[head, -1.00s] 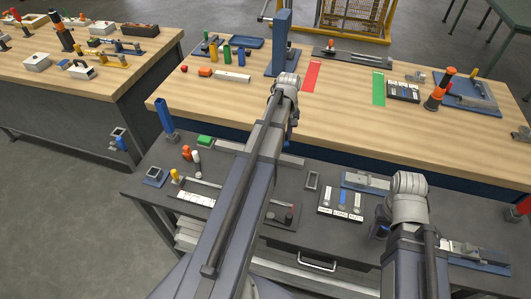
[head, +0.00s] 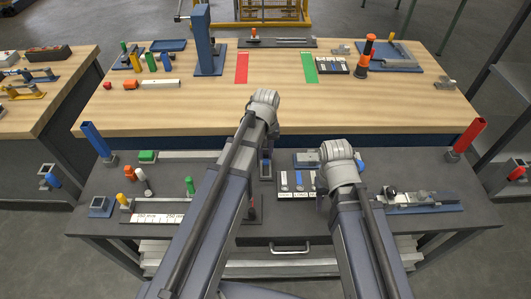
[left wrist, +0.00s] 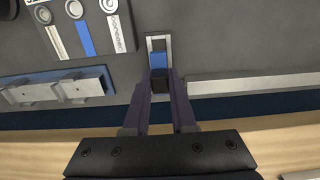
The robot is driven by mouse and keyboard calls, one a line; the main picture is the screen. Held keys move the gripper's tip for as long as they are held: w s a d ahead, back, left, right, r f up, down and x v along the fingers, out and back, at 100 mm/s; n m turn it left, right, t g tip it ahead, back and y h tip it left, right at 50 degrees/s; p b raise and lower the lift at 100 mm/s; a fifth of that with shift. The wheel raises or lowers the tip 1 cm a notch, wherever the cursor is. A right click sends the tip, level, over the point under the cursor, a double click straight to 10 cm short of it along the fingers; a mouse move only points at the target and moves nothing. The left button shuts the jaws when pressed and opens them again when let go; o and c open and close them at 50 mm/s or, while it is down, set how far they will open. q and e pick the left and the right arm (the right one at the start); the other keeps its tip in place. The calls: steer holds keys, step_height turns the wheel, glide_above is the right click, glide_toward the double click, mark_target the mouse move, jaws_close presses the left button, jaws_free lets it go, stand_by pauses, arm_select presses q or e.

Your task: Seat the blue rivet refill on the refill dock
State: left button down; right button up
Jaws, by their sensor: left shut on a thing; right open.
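The blue rivet refill (left wrist: 159,60) shows in the left wrist view as a blue block with a dark end between my left fingertips. It lies within the outline of a small grey rectangular frame, the refill dock (left wrist: 149,44), which also shows in the head view (head: 260,178) on the dark lower bench. My left gripper (left wrist: 161,78) is shut on the refill, right at the dock. I cannot tell how deep the refill sits. In the head view my left arm hides most of that gripper. My right gripper (head: 350,172) is open, its fingers mostly hidden behind its wrist.
A blue post (head: 95,138) and a red post (head: 468,138) stand at the bench ends. A grey rail fixture (head: 420,198) lies at right. The wooden table (head: 300,108) rises behind.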

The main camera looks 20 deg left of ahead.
arm_select(q)
steer(key=shift+f, duration=0.1)
arm_select(e)
steer(key=shift+f, duration=0.15)
arm_select(q)
steer(key=shift+f+b, duration=2.6)
steer(key=shift+b, duration=0.15)
arm_select(e)
steer(key=shift+f, duration=2.6)
arm_select(q)
steer(key=shift+f+b, duration=0.45)
steer(key=shift+f, duration=0.05)
arm_select(e)
steer(key=shift+f, duration=0.45)
arm_select(q)
steer(key=shift+c, duration=0.5)
jaws_free()
steer(key=shift+r, duration=0.2)
arm_select(e)
steer(key=shift+r, duration=0.15)
arm_select(q)
step_height(320, 180, up, 7)
steer(key=p, duration=0.7)
steer(key=shift+f, duration=0.1)
arm_select(e)
step_height(320, 180, up, 7)
